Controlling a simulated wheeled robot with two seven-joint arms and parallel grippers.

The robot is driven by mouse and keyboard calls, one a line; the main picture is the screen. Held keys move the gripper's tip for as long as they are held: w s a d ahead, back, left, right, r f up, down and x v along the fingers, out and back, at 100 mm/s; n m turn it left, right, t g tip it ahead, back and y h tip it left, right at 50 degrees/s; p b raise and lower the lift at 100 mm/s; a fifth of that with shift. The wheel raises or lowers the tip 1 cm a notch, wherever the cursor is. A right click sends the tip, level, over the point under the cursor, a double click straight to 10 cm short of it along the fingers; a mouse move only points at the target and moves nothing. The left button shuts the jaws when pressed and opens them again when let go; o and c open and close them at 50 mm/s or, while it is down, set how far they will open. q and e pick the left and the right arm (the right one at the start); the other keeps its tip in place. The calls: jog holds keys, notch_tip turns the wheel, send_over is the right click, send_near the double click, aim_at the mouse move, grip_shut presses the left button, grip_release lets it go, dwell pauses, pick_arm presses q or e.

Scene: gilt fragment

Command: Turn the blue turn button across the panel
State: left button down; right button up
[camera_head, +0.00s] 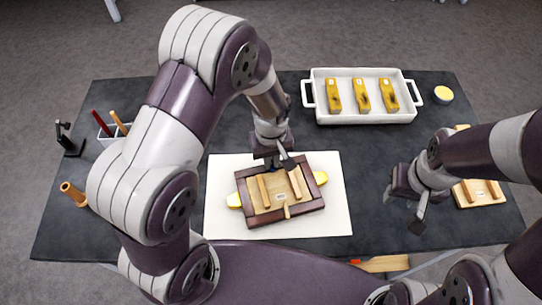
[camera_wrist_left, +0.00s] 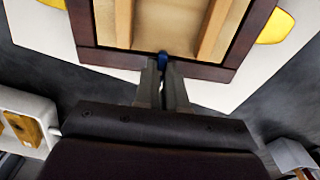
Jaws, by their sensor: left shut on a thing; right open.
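A dark wooden frame (camera_head: 315,205) with a light wood panel (camera_head: 276,197) lies on a white sheet (camera_head: 335,222). Two wooden bars run along the panel. In the left wrist view, the blue turn button (camera_wrist_left: 162,60) sits at the frame edge (camera_wrist_left: 205,71), between my left fingertips. My left gripper (camera_head: 279,163) is shut on it from the far side of the frame; the fingers hide part of it, and I cannot tell its exact angle. In the head view it is hidden. My right gripper (camera_head: 404,207) is open and empty, right of the sheet.
A white tray (camera_head: 318,108) with several yellow-brown pieces stands at the back. A tool holder (camera_head: 107,135) stands left; a wooden board (camera_head: 480,196) lies right.

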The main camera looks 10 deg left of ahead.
pick_arm(q)
jog(key=c, duration=1.2)
grip_release()
notch_tip(320, 180, up, 13)
jog(key=shift+f, duration=0.15)
jog(key=s+a+f+m+t, duration=0.1)
jog(key=s+a+f+m, duration=0.1)
jog(key=s+a+m, duration=0.4)
jog(key=s+a, duration=0.1)
jog(key=s, duration=0.1)
jog(key=shift+s+a, duration=0.15)
jog(key=shift+s, duration=0.15)
